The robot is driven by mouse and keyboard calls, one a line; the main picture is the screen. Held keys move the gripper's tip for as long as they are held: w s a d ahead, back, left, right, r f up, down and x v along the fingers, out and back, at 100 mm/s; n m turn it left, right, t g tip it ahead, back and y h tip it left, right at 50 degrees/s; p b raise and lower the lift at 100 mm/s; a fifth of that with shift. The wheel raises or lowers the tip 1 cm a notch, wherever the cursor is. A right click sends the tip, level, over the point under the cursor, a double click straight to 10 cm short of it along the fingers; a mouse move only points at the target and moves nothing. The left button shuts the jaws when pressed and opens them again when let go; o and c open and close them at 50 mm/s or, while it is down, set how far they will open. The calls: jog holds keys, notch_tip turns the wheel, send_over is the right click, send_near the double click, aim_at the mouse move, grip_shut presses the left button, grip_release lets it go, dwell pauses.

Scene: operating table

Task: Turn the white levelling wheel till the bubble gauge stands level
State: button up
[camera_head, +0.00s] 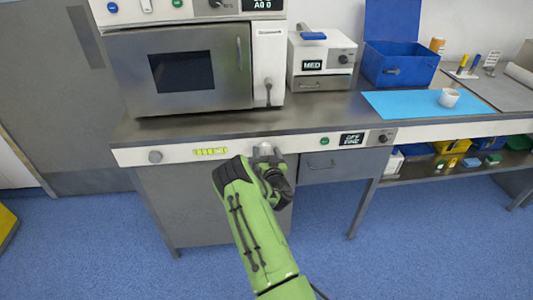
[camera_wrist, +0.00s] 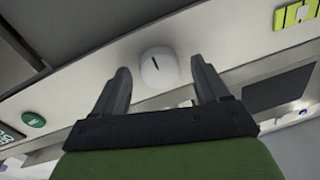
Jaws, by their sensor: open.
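The white levelling wheel (camera_wrist: 161,67) is a round knob with a short dark mark on its face, set in the pale front panel. It shows in part in the head view (camera_head: 264,148), just beyond my gripper. My gripper (camera_wrist: 160,66) is open and empty, with one dark finger on each side of the wheel in the picture. I cannot tell whether a finger touches it. In the head view my gripper (camera_head: 272,168) is at the panel. The yellow-green bubble gauge (camera_head: 210,151) is left of the wheel and partly shows in the wrist view (camera_wrist: 294,14); its bubble is too small to read.
The panel also bears a grey knob (camera_head: 155,157), a green button (camera_head: 324,141), a dark display (camera_head: 351,139) and a black knob (camera_head: 387,138). A drawer (camera_head: 340,164) lies below, right of my gripper. A steel oven (camera_head: 125,75) stands on the counter above. The blue floor in front is clear.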

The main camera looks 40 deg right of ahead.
jog(key=c, duration=1.1)
jog(key=shift+o, duration=0.2)
jog(key=shift+n, duration=0.3)
jog(key=n, duration=0.6)
jog(key=shift+g, duration=0.3)
jog(key=n, duration=0.3)
jog(key=shift+n, duration=0.4)
jog(key=shift+n+g, duration=0.4)
jog(key=shift+n, duration=1.4)
jog(key=shift+a, duration=0.1)
jog(key=o, duration=1.1)
jog(key=shift+r, duration=0.1)
jog(key=shift+c, duration=0.2)
